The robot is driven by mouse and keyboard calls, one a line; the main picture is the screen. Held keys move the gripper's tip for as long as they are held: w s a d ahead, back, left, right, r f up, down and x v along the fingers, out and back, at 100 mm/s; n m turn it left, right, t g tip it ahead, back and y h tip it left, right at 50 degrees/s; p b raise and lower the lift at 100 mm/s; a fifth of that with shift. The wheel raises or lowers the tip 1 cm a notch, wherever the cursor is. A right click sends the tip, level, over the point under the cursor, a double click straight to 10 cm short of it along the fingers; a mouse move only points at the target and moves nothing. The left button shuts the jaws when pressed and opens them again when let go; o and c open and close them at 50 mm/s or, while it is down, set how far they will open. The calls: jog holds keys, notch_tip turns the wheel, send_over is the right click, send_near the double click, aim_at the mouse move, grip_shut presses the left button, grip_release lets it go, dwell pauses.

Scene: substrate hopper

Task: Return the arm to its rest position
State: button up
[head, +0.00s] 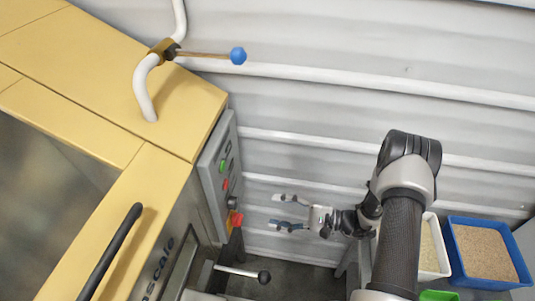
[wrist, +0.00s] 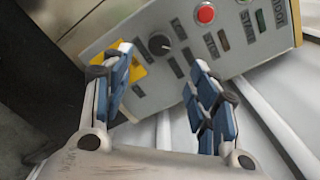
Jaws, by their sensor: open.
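My gripper (head: 283,211) is in the middle of the head view, at the end of my arm, which reaches in from the lower right. Its fingers are apart with nothing between them. In the wrist view my gripper (wrist: 165,85) shows two blue-padded fingers spread wide. The grey control panel (head: 217,175) of the hopper is left of my gripper, with a gap between them in the head view. In the wrist view the panel (wrist: 190,65) lies beyond the fingertips, with a red button (wrist: 205,14) and a black knob (wrist: 159,44).
The yellow hopper (head: 110,95) fills the left. A lever with a blue knob (head: 238,56) is on its white pipe. A black-knobbed lever (head: 264,277) sticks out below my gripper. A blue bin (head: 452,243) and a white bin (head: 429,262) stand right. A corrugated wall (head: 380,90) is behind.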

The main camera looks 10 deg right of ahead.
jog(key=s+a+r+n+g+h, duration=0.2)
jog(key=s+r+n+g+h, duration=0.25)
jog(key=r, duration=0.45)
jog(key=s+a+r+n+g+h, duration=0.35)
jog(key=s+r, duration=0.25)
jog(key=r, duration=0.3)
jog(key=s+d+r+n+t+h, duration=0.5)
jog(key=s+d+r+t+h, duration=0.1)
jog(key=s+d+r+h, duration=0.2)
jog(key=shift+s+d+r+t+h, duration=0.25)
jog(key=shift+s+r+h, duration=0.25)
jog(key=shift+s+r, duration=0.8)
jog(key=shift+s+f, duration=0.1)
jog(key=shift+f, duration=0.05)
jog(key=shift+c, duration=0.3)
